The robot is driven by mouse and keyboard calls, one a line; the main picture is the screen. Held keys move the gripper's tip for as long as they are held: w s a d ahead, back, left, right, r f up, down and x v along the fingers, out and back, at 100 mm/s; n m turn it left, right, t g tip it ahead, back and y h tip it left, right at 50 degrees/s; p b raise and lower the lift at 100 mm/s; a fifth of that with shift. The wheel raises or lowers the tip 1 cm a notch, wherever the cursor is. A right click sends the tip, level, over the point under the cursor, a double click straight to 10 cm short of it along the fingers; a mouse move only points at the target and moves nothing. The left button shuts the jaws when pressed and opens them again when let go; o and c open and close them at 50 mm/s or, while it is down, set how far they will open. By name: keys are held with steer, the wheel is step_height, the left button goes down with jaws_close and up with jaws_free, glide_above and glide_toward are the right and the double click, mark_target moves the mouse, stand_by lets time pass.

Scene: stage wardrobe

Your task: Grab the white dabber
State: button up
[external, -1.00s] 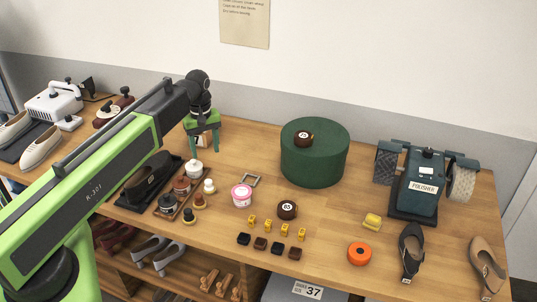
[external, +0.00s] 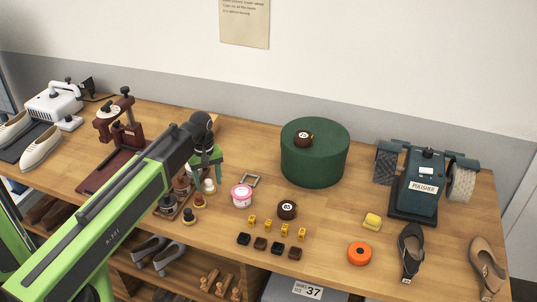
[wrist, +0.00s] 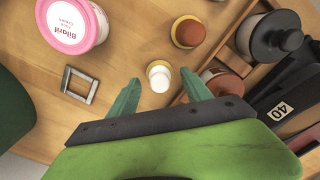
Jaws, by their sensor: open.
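The white dabber (external: 209,187) stands upright on the wooden bench, just below my gripper (external: 208,165). In the wrist view, the white dabber (wrist: 160,79) has a white round top and a cream and yellow base. My green gripper fingers (wrist: 160,88) are open, one on each side of the dabber in the picture, with free space on both sides. The jaws hold nothing. I cannot tell exactly how high the fingertips are above the bench.
A brown-topped dabber (wrist: 189,32) stands close by. A pink-lidded tub (wrist: 72,24) and a small metal frame (wrist: 80,85) are on the left. A wooden tray with a dark jar (wrist: 272,38) is on the right. A green round block (external: 315,160) stands farther right.

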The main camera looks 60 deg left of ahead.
mark_target(209, 182)
steer(key=shift+f, duration=0.35)
jaws_close()
steer(key=shift+r, duration=0.1)
steer(key=r+p, duration=0.1)
steer(key=p, duration=0.1)
steer(key=r+p, duration=0.1)
steer(key=r, duration=0.1)
steer(key=r+p, duration=0.2)
steer(key=shift+d+p, duration=0.25)
steer(key=shift+p, duration=0.05)
steer(key=w+d+r+p, duration=0.1)
steer(key=d+r+p, duration=0.4)
steer(key=d, duration=0.6)
steer(key=shift+w+r+p, duration=0.35)
steer(key=shift+r, duration=0.05)
